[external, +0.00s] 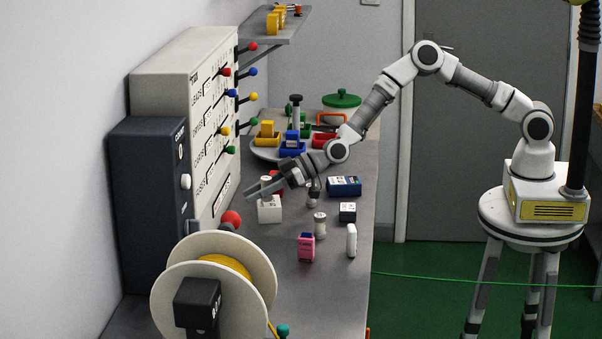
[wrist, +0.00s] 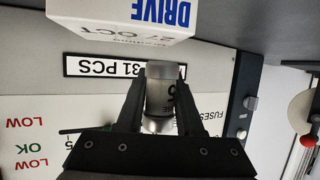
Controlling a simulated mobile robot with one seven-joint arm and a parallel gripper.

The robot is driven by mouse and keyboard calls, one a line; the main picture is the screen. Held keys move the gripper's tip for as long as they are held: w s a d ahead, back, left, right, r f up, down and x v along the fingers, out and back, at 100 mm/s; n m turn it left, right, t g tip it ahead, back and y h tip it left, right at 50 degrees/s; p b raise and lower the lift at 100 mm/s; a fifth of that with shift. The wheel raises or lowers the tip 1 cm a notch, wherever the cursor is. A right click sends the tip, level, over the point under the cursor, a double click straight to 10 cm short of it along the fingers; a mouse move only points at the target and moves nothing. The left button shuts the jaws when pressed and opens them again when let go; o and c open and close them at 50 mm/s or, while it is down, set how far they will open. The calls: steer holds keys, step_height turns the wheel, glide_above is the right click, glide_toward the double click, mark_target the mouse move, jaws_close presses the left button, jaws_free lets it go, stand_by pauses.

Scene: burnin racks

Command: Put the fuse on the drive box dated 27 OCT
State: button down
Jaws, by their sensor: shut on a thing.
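My gripper (external: 262,187) is shut on the fuse, a grey cylinder with metallic ends; the fuse (wrist: 160,97) stands between the two fingers in the wrist view. The drive box (wrist: 125,18), white with blue "DRIVE" lettering and "27 OCT", shows upside down at the top of that view, just beyond the fuse's end. A narrow gap shows between fuse and box there. In the external view a white box (external: 269,211) sits on the bench directly under my gripper; its print is too small to read.
Grey bench (external: 290,290). A blue box (external: 344,186), small white-and-black box (external: 347,212), grey cylinder (external: 320,226), pink item (external: 306,247) and white item (external: 351,241) stand to the right. The lever panel (external: 207,120) stands close on the left, a cable reel (external: 180,290) in front.

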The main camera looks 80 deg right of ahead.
steer(key=shift+f, duration=0.6)
steer(key=shift+f+b, duration=0.25)
steer(key=shift+b, duration=0.05)
steer(key=c, duration=0.5)
jaws_free()
steer(key=shift+r, duration=0.1)
steer(key=shift+c, duration=0.2)
